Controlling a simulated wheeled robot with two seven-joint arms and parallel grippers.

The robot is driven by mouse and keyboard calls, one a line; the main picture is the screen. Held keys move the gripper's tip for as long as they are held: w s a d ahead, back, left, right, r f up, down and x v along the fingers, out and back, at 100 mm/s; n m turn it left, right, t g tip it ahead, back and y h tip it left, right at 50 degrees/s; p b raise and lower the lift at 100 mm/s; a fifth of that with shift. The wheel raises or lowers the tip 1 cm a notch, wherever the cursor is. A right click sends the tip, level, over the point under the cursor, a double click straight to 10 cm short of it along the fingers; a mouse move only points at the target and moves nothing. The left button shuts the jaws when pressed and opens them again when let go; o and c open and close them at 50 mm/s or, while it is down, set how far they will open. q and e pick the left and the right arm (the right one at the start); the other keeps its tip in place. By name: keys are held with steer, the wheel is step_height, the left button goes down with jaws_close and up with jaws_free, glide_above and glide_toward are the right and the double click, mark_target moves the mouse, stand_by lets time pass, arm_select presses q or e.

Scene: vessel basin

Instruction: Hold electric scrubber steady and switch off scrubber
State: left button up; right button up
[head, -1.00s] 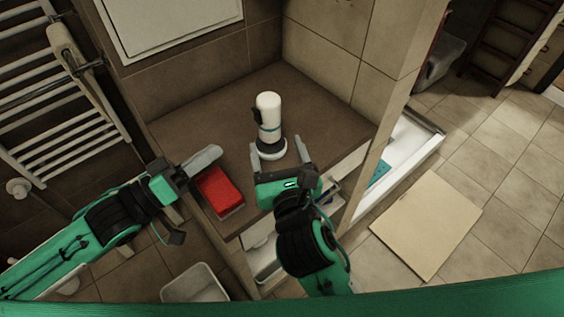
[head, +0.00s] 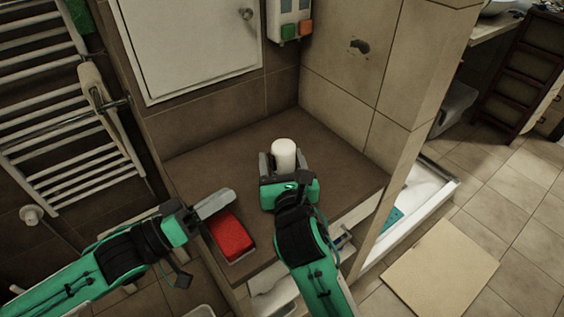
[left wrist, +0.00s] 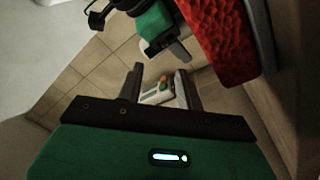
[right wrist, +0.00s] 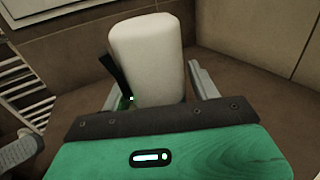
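The electric scrubber (head: 284,154) stands upright on the brown counter, a white rounded body. In the right wrist view its white body (right wrist: 147,60) fills the middle, with a black part on its left side and a small green light low down. My right gripper (head: 284,168) has one finger on each side of the scrubber. A narrow gap shows by the right finger, so it looks open around the body. The scrubber's base is hidden behind this gripper. My left gripper (head: 215,203) is at the counter's left, by the red sponge; its fingers (left wrist: 160,85) are apart and empty.
The red sponge (head: 231,236) lies on the counter (head: 340,168) near its front left edge. Walls close the counter at the back and right. A wall dispenser (head: 289,14) hangs above. The counter's back and right side are clear. A towel rail (head: 60,120) stands left.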

arm_select(q)
steer(key=shift+c, duration=0.5)
arm_select(e)
steer(key=c, duration=1)
arm_select(q)
steer(key=c, duration=0.3)
steer(key=shift+s+a+n, duration=0.15)
steer(key=shift+a+n, duration=0.05)
steer(key=shift+n, duration=0.2)
steer(key=c, duration=0.4)
steer(key=a+n, duration=0.1)
steer(key=n, duration=0.1)
steer(key=s+a+n, duration=0.1)
steer(key=n, duration=0.1)
steer(key=s+a+r+n, duration=0.1)
steer(key=n, duration=0.1)
steer(key=shift+a, duration=0.15)
steer(key=shift+s+a+r+n, duration=0.15)
steer(key=shift+a+n, duration=0.1)
steer(key=shift+n, duration=0.4)
steer(key=shift+s+a+r+n, duration=0.15)
steer(key=shift+a+n, duration=0.1)
steer(key=shift+n, duration=0.4)
